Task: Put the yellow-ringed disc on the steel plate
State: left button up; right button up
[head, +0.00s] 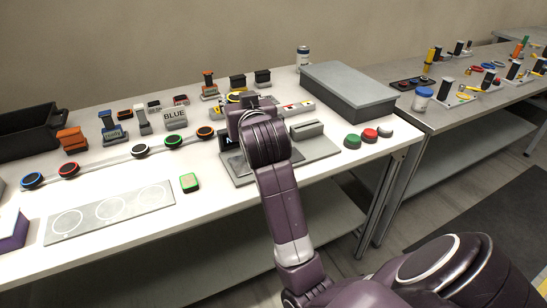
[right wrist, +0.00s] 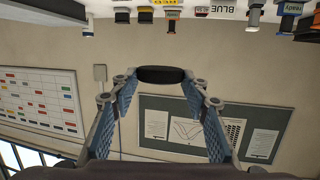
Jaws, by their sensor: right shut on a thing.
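My right gripper (head: 238,103) is raised over the back right part of the white table. In the right wrist view the gripper (right wrist: 160,82) is shut on a dark disc (right wrist: 160,75), seen edge-on between its fingertips. In the head view a bit of yellow rim (head: 234,97) shows just behind the gripper, matching the yellow-ringed disc; most of it is hidden by the gripper. The steel plate (head: 85,219), a flat grey strip with three white circles, lies at the front left and is bare. My left gripper is not in view.
Discs ringed blue (head: 32,180), red (head: 68,170), white (head: 139,152), green (head: 173,141) and orange (head: 205,132) lie in a row behind the plate. A green block (head: 189,182) is right of the plate. A grey fixture (head: 312,146) stands below my arm.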

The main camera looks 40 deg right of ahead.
jog(key=shift+s+d+f, duration=0.15)
jog(key=shift+d+f, duration=0.1)
jog(key=shift+d, duration=0.05)
jog(key=b, duration=0.2)
send_over(248, 163)
jog(key=s+a, duration=0.1)
jog(key=s, duration=0.1)
notch_tip(248, 163, down, 14)
jog(key=shift+w+a+f, duration=0.15)
jog(key=shift+f, duration=0.1)
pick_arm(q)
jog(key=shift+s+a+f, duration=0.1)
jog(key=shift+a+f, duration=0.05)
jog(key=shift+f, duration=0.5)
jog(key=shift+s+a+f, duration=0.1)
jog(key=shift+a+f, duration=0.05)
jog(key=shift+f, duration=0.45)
pick_arm(e)
jog(key=shift+f, duration=2.45)
jog(key=shift+f, duration=0.2)
jog(key=o, duration=1.2)
jog(key=shift+c, duration=0.2)
jog(key=shift+r, duration=0.1)
